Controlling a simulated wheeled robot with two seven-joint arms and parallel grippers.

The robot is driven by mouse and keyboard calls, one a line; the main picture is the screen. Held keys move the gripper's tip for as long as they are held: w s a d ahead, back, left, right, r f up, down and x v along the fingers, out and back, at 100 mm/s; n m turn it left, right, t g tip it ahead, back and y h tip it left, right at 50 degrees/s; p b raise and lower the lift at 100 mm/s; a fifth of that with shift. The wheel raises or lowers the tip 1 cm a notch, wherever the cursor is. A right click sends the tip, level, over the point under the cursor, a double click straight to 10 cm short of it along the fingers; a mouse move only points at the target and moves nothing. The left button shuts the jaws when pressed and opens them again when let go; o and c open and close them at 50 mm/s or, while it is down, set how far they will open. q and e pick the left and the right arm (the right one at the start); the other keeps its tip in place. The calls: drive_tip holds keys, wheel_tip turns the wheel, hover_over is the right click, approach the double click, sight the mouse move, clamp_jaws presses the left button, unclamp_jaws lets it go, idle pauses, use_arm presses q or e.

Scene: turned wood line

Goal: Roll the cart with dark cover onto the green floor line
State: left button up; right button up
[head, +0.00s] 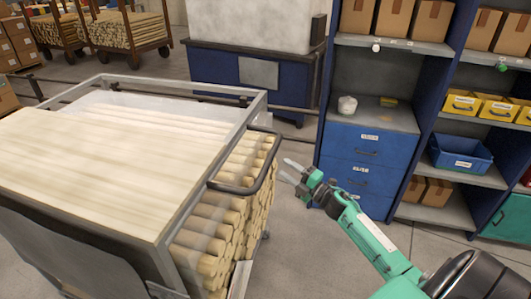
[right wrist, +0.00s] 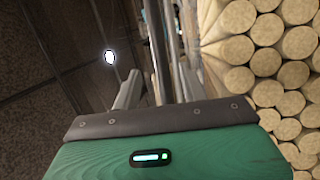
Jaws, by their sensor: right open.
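A large cart (head: 187,222) loaded with round pale logs (head: 213,235) stands at the left. It has a grey metal frame, a pale plank top (head: 75,165) and a dark panel (head: 62,243) on its near side. A dark bar handle (head: 262,178) sticks out from its right end. My right gripper (head: 286,169) is open just right of this handle, fingers pointing towards it. In the right wrist view the fingers (right wrist: 160,90) have upright bars between or behind them; I cannot tell which. Log ends (right wrist: 265,50) show at the right. No green floor line is visible. My left gripper is not in view.
A blue cabinet with drawers (head: 358,160) and shelves with boxes (head: 480,60) stand behind and right of my right gripper. A blue workbench (head: 210,70) is behind the cart. Other log carts (head: 125,32) stand far left. Grey floor (head: 310,250) is open right of the cart.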

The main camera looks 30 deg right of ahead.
sight(270, 155)
drive_tip(key=p+x, duration=0.2)
drive_tip(key=x, duration=0.6)
drive_tip(key=shift+r+p, duration=0.1)
drive_tip(key=shift+p, duration=0.2)
drive_tip(key=shift+x, duration=0.75)
clamp_jaws()
